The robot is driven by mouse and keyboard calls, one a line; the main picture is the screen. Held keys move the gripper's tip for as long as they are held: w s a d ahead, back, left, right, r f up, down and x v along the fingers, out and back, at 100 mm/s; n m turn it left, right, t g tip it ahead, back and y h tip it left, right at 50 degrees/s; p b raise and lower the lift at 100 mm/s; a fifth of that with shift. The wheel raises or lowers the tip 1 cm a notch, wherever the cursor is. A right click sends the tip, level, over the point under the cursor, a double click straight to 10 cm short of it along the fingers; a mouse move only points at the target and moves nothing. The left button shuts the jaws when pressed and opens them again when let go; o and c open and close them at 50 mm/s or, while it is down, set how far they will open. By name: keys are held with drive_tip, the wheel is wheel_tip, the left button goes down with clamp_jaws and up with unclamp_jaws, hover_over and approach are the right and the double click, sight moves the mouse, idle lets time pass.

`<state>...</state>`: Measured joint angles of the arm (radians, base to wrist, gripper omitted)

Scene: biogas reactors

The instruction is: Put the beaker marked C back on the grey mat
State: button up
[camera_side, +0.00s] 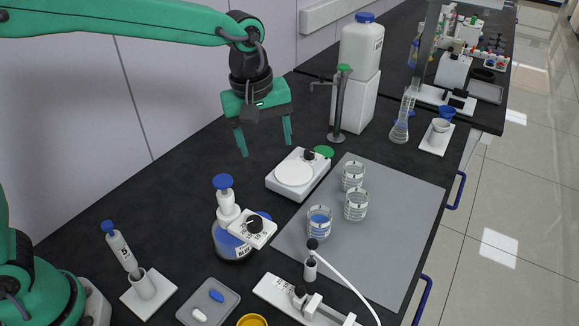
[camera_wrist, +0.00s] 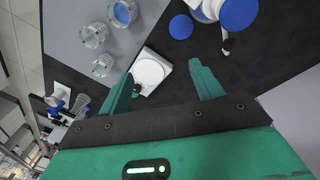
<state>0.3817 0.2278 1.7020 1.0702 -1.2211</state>
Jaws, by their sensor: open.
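Three glass beakers stand upright on the grey mat (camera_side: 405,230). One (camera_side: 353,176) is clear at the mat's far end, one (camera_side: 356,205) is clear just in front of it, and one (camera_side: 319,222) holds blue liquid. Their letters are too small to read, so I cannot tell which is C. The wrist view also shows the far clear beaker (camera_wrist: 103,65), the other clear one (camera_wrist: 93,34) and the blue one (camera_wrist: 123,12). My gripper (camera_side: 266,148) is open and empty, raised above the bench to the left of the mat.
A white plate device (camera_side: 295,173) stands at the mat's left edge, below my gripper. A blue-capped bottle with a dispenser (camera_side: 229,222) stands nearer. A clamp stand (camera_side: 340,105) and a large white container (camera_side: 360,65) are behind. The mat's right part is clear.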

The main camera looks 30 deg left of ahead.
drive_tip(key=s+a+r+m+t, duration=0.2)
drive_tip(key=s+a+r+m, duration=0.25)
drive_tip(key=s+a, duration=0.5)
drive_tip(key=s+a+f+m+t, duration=0.2)
drive_tip(key=s+a+m, duration=0.3)
drive_tip(key=s, duration=0.6)
drive_tip(key=shift+a+y, duration=0.3)
drive_tip(key=shift+a, duration=1.05)
